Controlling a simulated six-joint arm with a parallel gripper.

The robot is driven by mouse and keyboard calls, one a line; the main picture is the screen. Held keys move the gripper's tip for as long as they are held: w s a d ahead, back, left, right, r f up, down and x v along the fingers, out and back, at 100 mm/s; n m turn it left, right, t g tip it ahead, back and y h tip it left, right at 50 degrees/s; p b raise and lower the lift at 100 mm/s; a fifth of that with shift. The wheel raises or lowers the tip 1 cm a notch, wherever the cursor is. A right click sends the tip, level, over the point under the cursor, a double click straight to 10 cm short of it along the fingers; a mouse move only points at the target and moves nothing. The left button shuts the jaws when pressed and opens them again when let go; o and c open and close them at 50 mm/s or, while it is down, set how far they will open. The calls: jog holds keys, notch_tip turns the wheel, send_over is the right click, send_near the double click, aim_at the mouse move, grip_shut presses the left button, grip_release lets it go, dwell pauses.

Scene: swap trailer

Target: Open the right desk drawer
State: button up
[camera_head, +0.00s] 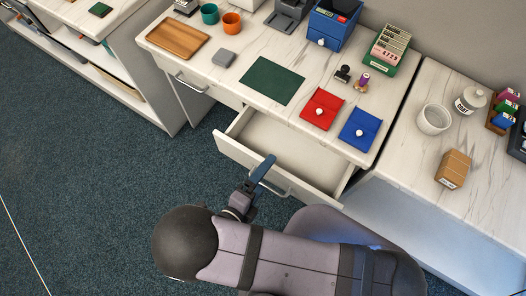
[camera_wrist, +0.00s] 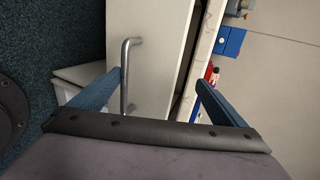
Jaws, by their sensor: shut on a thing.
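The right desk drawer (camera_head: 290,148) is pulled well out from the white marbled desk, and its inside looks empty in the head view. Its bar handle (camera_head: 283,191) is on the front panel. My gripper (camera_head: 263,170) is at the handle, with a blue finger over the drawer's front edge. In the wrist view, the metal handle (camera_wrist: 127,75) lies between the fingers of my gripper (camera_wrist: 160,79), close to the left one.
On the desktop are a wooden tray (camera_head: 177,40), a green mat (camera_head: 272,80), a red pouch (camera_head: 322,108), a blue pouch (camera_head: 359,131) and several other items. A side counter (camera_head: 450,115) at the right holds a white bowl (camera_head: 433,119) and a carton (camera_head: 453,169). Carpet left of the drawer is clear.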

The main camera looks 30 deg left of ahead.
jog(key=shift+w+a+r, duration=0.1)
jog(key=shift+r, duration=0.25)
